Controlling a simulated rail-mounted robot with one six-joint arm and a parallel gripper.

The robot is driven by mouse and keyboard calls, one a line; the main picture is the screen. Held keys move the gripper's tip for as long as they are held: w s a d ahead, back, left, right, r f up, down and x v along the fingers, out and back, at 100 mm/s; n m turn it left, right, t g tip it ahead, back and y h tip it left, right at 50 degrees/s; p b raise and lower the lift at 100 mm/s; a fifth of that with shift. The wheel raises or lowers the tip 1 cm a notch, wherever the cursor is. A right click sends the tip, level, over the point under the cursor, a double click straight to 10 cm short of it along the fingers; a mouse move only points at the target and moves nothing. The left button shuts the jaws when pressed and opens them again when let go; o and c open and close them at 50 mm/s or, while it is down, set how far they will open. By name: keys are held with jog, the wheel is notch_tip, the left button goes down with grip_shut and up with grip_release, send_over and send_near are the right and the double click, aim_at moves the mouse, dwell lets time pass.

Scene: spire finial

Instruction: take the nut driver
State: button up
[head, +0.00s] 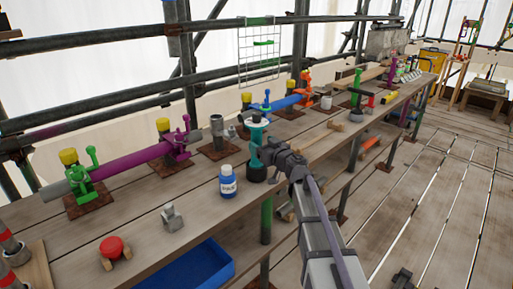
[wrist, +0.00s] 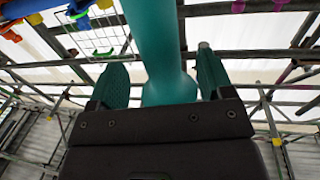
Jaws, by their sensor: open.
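A teal upright tool (head: 256,134), which looks like the nut driver, stands on the bench with its lower end in a dark round holder (head: 257,173). In the wrist view its teal shaft (wrist: 153,35) runs up between my two teal fingers and is thicker at its lower end. My gripper (wrist: 160,70) is open around it, one finger on each side, with a small gap visible at the right finger. In the head view my gripper (head: 262,150) reaches the tool from the right. The teal fingers and tool are hard to tell apart there.
A grey block (head: 172,217), a red-topped piece (head: 112,248) and a blue tray (head: 195,272) are nearer. A purple tube (head: 130,163) in clamps lies behind. Several tools stand farther right along the bench.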

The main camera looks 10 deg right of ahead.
aim_at(254, 138)
jog(key=x, duration=0.5)
jog(key=shift+w, duration=0.2)
jog(key=shift+s+r, duration=0.1)
grip_shut()
dwell(0.4)
